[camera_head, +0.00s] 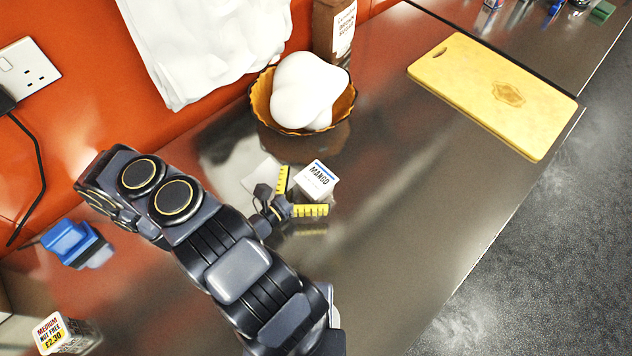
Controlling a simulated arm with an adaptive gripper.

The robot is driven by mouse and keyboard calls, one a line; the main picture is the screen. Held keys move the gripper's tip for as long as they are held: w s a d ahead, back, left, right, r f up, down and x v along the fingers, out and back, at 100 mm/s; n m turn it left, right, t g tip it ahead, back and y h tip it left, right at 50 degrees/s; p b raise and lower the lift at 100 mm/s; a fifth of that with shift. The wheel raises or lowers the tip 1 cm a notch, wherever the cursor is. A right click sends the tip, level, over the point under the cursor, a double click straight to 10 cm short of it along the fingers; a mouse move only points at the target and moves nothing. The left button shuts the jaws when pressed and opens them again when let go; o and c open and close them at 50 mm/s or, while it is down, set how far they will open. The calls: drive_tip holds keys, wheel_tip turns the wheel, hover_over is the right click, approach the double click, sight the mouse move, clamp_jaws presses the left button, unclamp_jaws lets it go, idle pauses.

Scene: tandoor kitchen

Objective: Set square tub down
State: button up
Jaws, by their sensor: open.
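A small white square tub (315,179) with a "MANGO" label stands on the steel counter (400,210), near the middle of the view. My gripper (303,196) has its yellow-padded fingers apart. One finger is at the tub's left and the other is just below it in the picture, with the tub at the opening between them. I cannot tell whether the fingers touch the tub. The tub's lower part is partly hidden.
An amber bowl (261,98) with white dough-like lumps and a brown bottle (326,30) stand behind the tub. A yellow cutting board (460,75) lies at right. A blue object (72,240) and a labelled box (55,335) are at left. Counter right of the tub is clear.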

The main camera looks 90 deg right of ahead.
sight(310, 183)
drive_tip(key=shift+s+d, duration=0.1)
drive_tip(key=c, duration=1)
drive_tip(key=shift+r, duration=0.1)
drive_tip(key=shift+c, duration=0.2)
drive_tip(key=shift+r, duration=4.9)
